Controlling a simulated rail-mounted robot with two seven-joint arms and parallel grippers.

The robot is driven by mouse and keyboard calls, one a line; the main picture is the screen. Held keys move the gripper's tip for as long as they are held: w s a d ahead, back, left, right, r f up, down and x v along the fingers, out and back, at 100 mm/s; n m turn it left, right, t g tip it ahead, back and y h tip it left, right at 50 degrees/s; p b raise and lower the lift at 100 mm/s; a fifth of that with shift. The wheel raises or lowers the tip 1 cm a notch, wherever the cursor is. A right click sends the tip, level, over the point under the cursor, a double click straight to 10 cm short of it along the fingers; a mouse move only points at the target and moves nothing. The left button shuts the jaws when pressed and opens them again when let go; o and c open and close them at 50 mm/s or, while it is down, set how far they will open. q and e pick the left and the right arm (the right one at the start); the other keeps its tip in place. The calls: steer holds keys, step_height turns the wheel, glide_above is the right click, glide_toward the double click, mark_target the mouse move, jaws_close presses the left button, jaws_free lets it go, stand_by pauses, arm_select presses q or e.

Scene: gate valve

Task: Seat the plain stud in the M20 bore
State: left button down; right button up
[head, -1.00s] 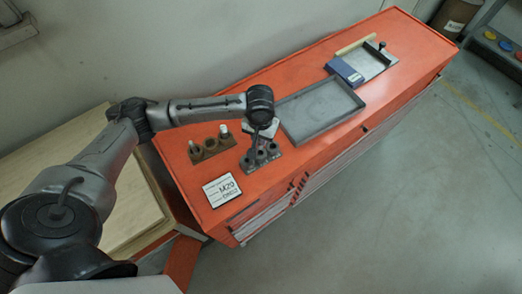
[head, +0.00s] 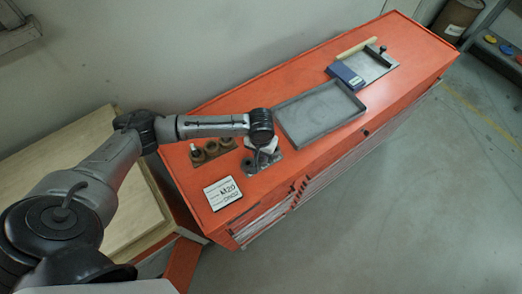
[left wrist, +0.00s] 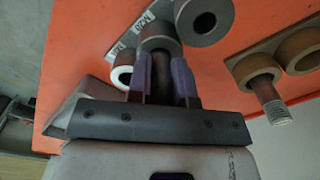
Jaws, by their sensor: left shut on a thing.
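My left gripper (left wrist: 168,80) is shut on a dark cylindrical piece, most likely the plain stud (left wrist: 160,68), which shows only in part between its purple-grey fingers. The gripper is low over the grey metal fixture (head: 270,170), right at one of its round bosses (left wrist: 155,40). I cannot tell how far the stud is inside that bore. A second open boss (left wrist: 203,22) stands beside it. Small labels (left wrist: 150,15) lie on the fixture, too blurred to read surely. In the head view the gripper's fingertips are hidden. My right gripper is not in view.
A brown rack (head: 211,152) with round holes stands left of the fixture; a stud with a threaded tip (left wrist: 275,108) shows there. An M20 card (head: 222,192) lies in front.

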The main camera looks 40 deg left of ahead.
arm_select(q)
steer(key=c, duration=1)
jaws_free()
steer(key=shift+r, duration=0.15)
step_height(320, 180, up, 12)
steer(key=shift+f, duration=0.1)
steer(key=s+d+f+m+t+h, duration=0.3)
steer(key=s+d+f+m, duration=0.3)
steer(key=s+d+f, duration=0.45)
steer(key=s+a+y, duration=0.1)
steer(key=s, duration=0.3)
steer(key=s+a+y, duration=0.1)
steer(key=s, duration=0.4)
steer(key=s+a, duration=0.1)
steer(key=s, duration=0.3)
steer(key=shift+s+a+f+t+y, duration=0.3)
steer(key=shift+a+f+y, duration=0.1)
